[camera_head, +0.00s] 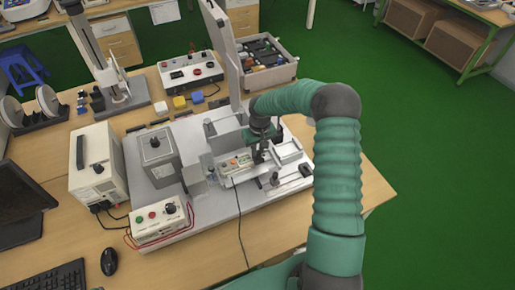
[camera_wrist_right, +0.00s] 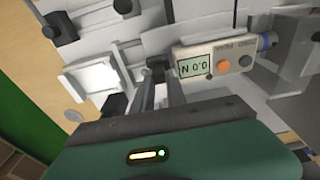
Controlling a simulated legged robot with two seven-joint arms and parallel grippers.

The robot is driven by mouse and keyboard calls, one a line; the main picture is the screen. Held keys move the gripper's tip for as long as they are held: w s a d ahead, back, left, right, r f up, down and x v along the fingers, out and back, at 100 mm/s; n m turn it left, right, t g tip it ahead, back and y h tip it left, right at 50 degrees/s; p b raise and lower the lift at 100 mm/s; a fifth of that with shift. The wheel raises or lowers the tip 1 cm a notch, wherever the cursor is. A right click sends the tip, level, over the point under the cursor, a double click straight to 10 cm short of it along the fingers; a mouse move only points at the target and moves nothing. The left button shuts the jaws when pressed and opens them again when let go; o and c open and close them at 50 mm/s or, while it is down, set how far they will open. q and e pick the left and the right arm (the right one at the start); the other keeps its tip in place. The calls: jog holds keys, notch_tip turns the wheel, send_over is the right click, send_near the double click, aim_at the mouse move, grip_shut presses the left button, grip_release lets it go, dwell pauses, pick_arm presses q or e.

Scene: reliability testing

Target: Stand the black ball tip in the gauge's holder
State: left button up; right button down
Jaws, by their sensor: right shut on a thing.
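The force gauge (camera_head: 237,163) lies on the grey test stand in the head view. In the right wrist view the gauge (camera_wrist_right: 213,58) shows a display reading "N 0.0", an orange button and a blue collar at its right end. My right gripper (camera_head: 260,156) is just right of the gauge, low over the stand. In the wrist view my right gripper (camera_wrist_right: 158,80) is shut on a small dark piece (camera_wrist_right: 157,65), which looks like the black ball tip. Its ball shape is not clear. I cannot make out the gauge's holder for certain. My left gripper is not in view.
A control box (camera_head: 158,222) with red cables stands at the stand's front left. A grey box (camera_head: 154,158) and a white instrument (camera_head: 96,172) are farther left. A tall panel (camera_head: 222,50) rises behind the stand. A thin cable (camera_head: 241,225) runs forward across the wooden table.

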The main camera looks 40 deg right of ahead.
jog(key=shift+w+f, duration=0.15)
jog(key=shift+f, duration=0.2)
jog(key=c, duration=1.3)
grip_release()
jog(key=shift+d+f, duration=0.15)
jog(key=shift+d, duration=0.2)
jog(key=shift+c, duration=0.2)
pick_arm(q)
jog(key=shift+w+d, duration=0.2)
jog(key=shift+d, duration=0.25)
pick_arm(e)
jog(key=shift+a, duration=0.1)
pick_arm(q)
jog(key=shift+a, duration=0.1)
pick_arm(e)
jog(key=shift+a, duration=0.1)
